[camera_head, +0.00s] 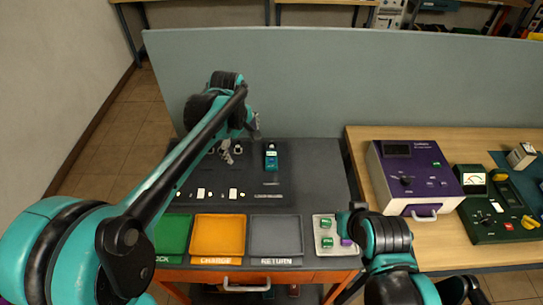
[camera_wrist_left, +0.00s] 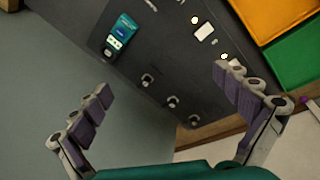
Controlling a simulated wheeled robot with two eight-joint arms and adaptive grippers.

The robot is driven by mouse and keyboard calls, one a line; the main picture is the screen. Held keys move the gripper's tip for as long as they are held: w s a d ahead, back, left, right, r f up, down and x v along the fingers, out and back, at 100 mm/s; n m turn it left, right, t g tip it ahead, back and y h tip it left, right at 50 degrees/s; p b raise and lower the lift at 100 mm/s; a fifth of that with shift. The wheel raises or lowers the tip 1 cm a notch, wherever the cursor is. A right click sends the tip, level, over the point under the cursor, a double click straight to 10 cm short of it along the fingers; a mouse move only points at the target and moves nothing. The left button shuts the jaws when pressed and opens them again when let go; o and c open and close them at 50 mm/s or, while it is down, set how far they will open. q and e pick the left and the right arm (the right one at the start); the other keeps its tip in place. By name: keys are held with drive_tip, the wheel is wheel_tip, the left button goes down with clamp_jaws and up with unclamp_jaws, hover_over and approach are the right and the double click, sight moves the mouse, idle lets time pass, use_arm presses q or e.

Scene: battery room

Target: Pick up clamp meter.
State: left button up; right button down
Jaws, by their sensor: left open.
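The clamp meter, which I take to be the teal and dark handheld device with a lit screen (camera_head: 271,157), lies on the dark grey panel at the back of the work table. In the left wrist view it shows at the upper left (camera_wrist_left: 122,33), beyond the fingers. My left gripper (camera_head: 228,153) is above the panel, left of the device and apart from it. In the left wrist view its two fingers (camera_wrist_left: 165,105) are spread wide with nothing between them.
Green (camera_head: 173,234), orange (camera_head: 218,236) and grey (camera_head: 275,236) trays line the table front. Several small pegs stand on the panel. A grey partition (camera_head: 350,85) rises behind. A purple instrument (camera_head: 391,183) sits on the right bench.

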use_arm(q)
drive_tip(key=w+d+f+n+g+p, duration=0.1)
drive_tip(key=w+d+f+n, duration=0.35)
drive_tip(key=w, duration=0.25)
drive_tip(key=n+g, duration=0.2)
hover_over(272, 159)
drive_tip(key=f, duration=0.5)
drive_tip(key=shift+w+a+f+p, duration=0.2)
drive_tip(key=shift+w+a+p, duration=0.05)
drive_tip(key=shift+a+p, duration=0.1)
drive_tip(key=shift+w+d+f, duration=0.1)
drive_tip(key=shift+d+f, duration=0.05)
drive_tip(key=shift+f, duration=0.15)
wheel_tip(272, 159, down, 8)
drive_tip(key=shift+w+d+r+b, duration=0.1)
drive_tip(key=shift+r+b, duration=0.05)
drive_tip(key=shift+b, duration=0.95)
drive_tip(key=c, duration=1.2)
